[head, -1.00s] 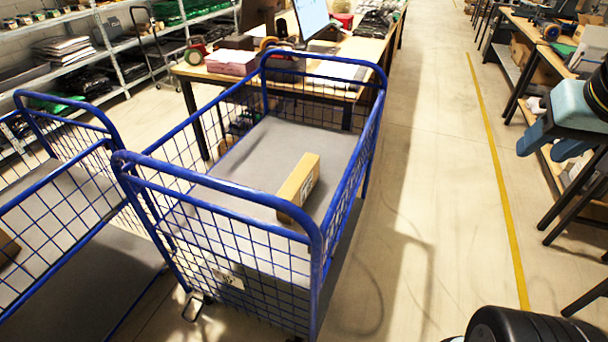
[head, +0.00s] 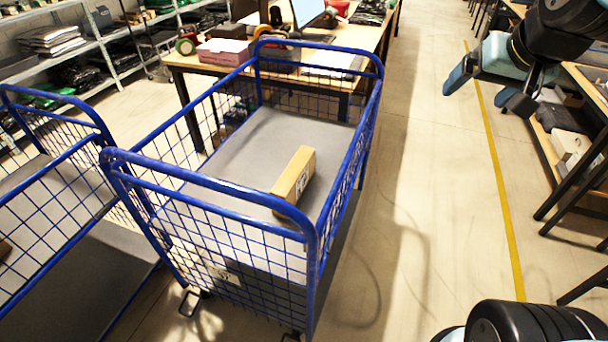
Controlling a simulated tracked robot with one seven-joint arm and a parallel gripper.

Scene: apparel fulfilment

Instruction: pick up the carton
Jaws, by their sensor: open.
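The carton (head: 295,176) is a long, narrow cardboard box with a white label on its side. It lies on the grey floor of the blue wire cart (head: 345,205), near the right wall and the near right corner. The cart's near top rail passes close to the carton's near end. My gripper (head: 483,92) is at the upper right, over the aisle and outside the cart. Its jaws are open and empty, well apart from the carton.
A second blue cart (head: 60,165) stands at the left. A packing table (head: 225,62) with boxes and a monitor is behind the cart. Another bench (head: 565,160) stands at the right. The aisle floor with a yellow line (head: 497,180) is clear.

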